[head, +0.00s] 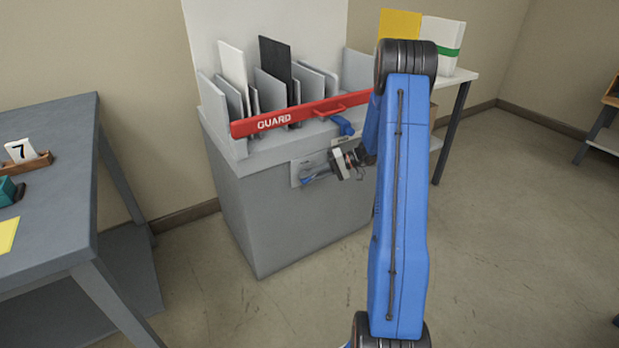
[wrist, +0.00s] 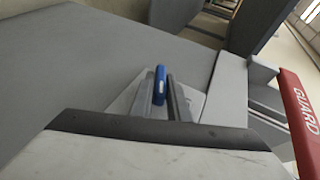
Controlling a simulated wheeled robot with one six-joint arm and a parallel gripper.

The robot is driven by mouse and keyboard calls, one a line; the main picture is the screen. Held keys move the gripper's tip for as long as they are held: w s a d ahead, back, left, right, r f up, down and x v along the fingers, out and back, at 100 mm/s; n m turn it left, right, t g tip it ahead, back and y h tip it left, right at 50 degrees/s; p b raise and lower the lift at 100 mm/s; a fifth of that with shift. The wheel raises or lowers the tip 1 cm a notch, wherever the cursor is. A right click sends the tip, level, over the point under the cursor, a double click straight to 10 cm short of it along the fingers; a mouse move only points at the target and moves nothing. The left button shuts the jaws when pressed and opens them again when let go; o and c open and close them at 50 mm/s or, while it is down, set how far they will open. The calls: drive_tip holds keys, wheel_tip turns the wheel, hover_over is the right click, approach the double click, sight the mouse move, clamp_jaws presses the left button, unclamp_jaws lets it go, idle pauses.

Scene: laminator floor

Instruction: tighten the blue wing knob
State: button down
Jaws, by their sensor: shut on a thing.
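The blue wing knob (wrist: 160,82) shows between my two gripper fingers in the wrist view, in front of a light plate on the grey machine. My gripper (wrist: 166,98) is shut on the knob, with one finger on each side of it. In the head view my gripper (head: 318,176) is at the front face of the machine, below the red guard bar, and blue shows at its fingertips. The knob's base and shaft are hidden by the fingers.
The grey machine (head: 290,220) carries a red GUARD bar (head: 290,117) above my gripper, with a blue lever (head: 343,126) nearby. Upright panels stand in its top. A grey table (head: 60,190) is at the left; a white table stands behind at right. The floor is open at right.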

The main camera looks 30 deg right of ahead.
drive_tip(key=shift+f+m+t+y, duration=0.15)
drive_tip(key=shift+m+t+y, duration=0.2)
drive_tip(key=shift+y, duration=0.6)
drive_tip(key=shift+f+m+t+y, duration=0.1)
drive_tip(key=shift+m+t+y, duration=0.25)
drive_tip(key=shift+y, duration=0.6)
drive_tip(key=shift+y, duration=0.3)
drive_tip(key=c, duration=1.8)
unclamp_jaws()
drive_tip(key=shift+o, duration=0.2)
drive_tip(key=v, duration=1.7)
drive_tip(key=shift+d+r, duration=0.2)
drive_tip(key=shift+d, duration=0.05)
drive_tip(key=shift+a, duration=0.1)
